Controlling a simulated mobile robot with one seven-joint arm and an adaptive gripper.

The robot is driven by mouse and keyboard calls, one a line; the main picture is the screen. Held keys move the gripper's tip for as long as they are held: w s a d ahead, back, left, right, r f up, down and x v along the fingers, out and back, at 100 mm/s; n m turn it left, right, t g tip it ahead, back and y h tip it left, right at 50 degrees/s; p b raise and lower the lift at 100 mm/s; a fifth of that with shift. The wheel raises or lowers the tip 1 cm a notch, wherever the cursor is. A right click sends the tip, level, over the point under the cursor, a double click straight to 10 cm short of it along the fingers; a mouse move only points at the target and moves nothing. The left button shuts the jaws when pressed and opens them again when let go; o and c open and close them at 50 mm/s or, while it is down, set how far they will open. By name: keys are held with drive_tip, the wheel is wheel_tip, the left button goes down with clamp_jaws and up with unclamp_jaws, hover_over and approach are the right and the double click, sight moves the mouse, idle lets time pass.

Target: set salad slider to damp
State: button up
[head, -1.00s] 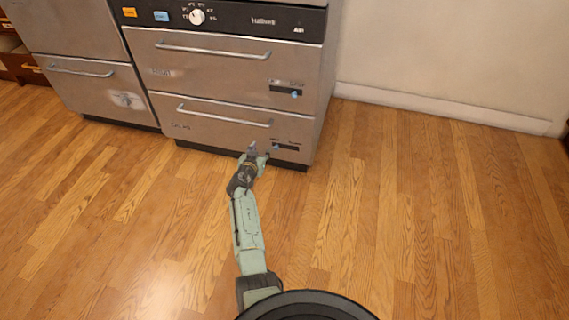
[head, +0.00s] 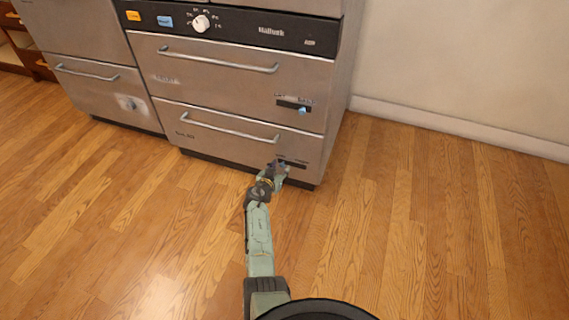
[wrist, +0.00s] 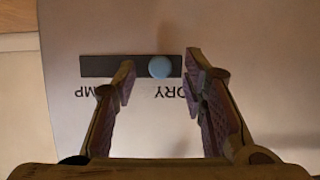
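The lower drawer (head: 225,135) has lettering at its left that seems to read SALAD. Its slider is a dark track (wrist: 110,66) with a round blue knob (wrist: 160,67). In the wrist view the labels are upside down, DAMP at the left end and DRY at the right. The knob sits right of the track's middle, towards DRY. My gripper (wrist: 161,78) is open, with one finger on each side of the knob in the picture; I see no finger touching it. In the head view my gripper (head: 277,170) is at the drawer's lower right and hides the knob.
The upper drawer (head: 220,85) has its own slider with a blue knob (head: 302,111). Both drawers have bar handles; the lower handle (head: 228,128) is up and left of my gripper. A control panel with a white dial (head: 201,23) is above. Wooden floor (head: 420,220) is clear.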

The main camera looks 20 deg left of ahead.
drive_tip(key=shift+w+f, duration=0.1)
drive_tip(key=shift+w, duration=0.15)
clamp_jaws()
idle(0.5)
idle(0.4)
